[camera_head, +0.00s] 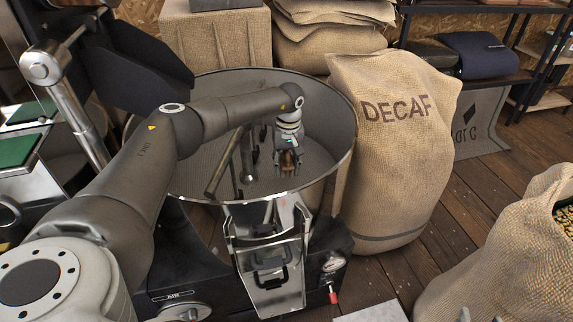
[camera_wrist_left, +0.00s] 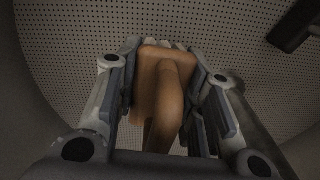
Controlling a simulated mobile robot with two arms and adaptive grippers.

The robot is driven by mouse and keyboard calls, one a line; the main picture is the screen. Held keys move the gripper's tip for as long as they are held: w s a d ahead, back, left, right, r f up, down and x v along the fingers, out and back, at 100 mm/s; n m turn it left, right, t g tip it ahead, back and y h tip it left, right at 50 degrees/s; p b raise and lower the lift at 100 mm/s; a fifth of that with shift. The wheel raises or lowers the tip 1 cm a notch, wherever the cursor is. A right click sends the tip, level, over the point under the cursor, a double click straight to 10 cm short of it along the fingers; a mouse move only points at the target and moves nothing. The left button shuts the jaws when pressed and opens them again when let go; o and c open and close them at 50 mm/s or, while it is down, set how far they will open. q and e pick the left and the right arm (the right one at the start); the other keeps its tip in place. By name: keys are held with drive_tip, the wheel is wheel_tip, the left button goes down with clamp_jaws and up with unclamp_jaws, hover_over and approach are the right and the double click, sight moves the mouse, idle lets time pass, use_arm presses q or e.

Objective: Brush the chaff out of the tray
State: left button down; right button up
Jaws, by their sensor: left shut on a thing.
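The tray (camera_head: 333,120) is a large round metal pan with a high wall, on a dark machine. Its perforated floor (camera_wrist_left: 220,35) fills the background of the left wrist view. My left gripper (camera_head: 289,168) reaches down inside the tray, right of its middle. It is shut on a brown wooden brush (camera_wrist_left: 166,95), whose handle lies between the fingers. The brush's bristles are hidden, so I cannot tell whether they touch the floor. I cannot make out any chaff in either view.
Grey stirring bars (camera_head: 226,163) stand in the tray just left of my gripper; a dark bar (camera_wrist_left: 296,25) also shows in the left wrist view. A metal chute (camera_head: 270,262) is at the tray's front. A DECAF sack (camera_head: 395,150) stands close on the right.

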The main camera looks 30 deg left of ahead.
use_arm(q)
drive_tip(key=shift+r+p, duration=0.6)
drive_tip(key=shift+r, duration=0.2)
drive_tip(key=shift+r+p, duration=0.55)
drive_tip(key=shift+r, duration=0.15)
use_arm(e)
drive_tip(key=s+d+f+g+h, duration=0.1)
drive_tip(key=s+d+f+g, duration=0.2)
drive_tip(key=s+f+g, duration=0.3)
drive_tip(key=shift+s+d+f+h, duration=0.2)
drive_tip(key=shift+s+f+h, duration=0.3)
drive_tip(key=shift+s, duration=0.95)
drive_tip(key=shift+f, duration=0.1)
